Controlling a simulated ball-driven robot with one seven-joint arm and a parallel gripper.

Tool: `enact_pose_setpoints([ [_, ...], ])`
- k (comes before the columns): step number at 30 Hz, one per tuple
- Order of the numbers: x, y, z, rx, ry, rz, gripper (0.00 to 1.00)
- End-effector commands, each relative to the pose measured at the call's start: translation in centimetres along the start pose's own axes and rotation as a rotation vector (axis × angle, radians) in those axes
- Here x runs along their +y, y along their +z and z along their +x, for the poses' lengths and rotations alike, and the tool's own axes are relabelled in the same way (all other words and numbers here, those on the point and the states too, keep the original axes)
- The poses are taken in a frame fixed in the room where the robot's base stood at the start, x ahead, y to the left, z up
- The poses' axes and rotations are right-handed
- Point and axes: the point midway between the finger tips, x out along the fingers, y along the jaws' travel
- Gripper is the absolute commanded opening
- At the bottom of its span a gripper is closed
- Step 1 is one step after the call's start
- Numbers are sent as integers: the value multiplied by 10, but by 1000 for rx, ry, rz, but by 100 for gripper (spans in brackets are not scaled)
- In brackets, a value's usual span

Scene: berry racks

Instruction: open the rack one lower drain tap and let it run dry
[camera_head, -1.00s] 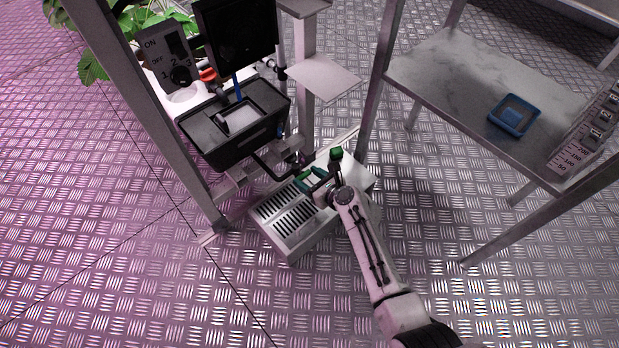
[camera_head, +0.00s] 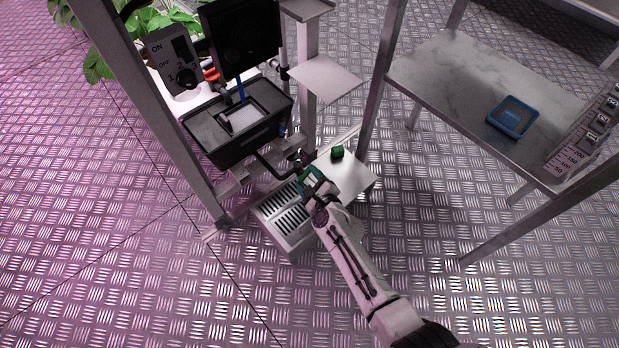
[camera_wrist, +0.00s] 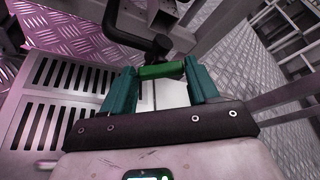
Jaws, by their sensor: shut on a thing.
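My gripper (camera_head: 308,180) is low in front of the rack's black tank (camera_head: 235,128), above the slotted drain box. In the wrist view its two teal fingers (camera_wrist: 160,78) are closed on the ends of a short green tap handle (camera_wrist: 162,70). Just behind the handle is a dark pipe with a bend (camera_wrist: 150,46). In the head view a black drain pipe (camera_head: 275,170) runs down from the tank towards the fingers. The tap body is mostly hidden by my gripper. I cannot see whether water is running.
The pale drain box (camera_head: 283,222) with dark slots lies on the floor under my arm. A grey rack post (camera_head: 180,150) stands left. A metal table (camera_head: 450,85) with a blue tray (camera_head: 513,117) stands right.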

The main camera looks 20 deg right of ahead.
Motion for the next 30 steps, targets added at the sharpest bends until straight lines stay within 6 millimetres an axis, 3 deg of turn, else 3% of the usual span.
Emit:
enact_pose_setpoints([
  [18,10,-4,2,1,-220,-536,29],
  [30,13,-6,2,0,-318,-778,29],
])
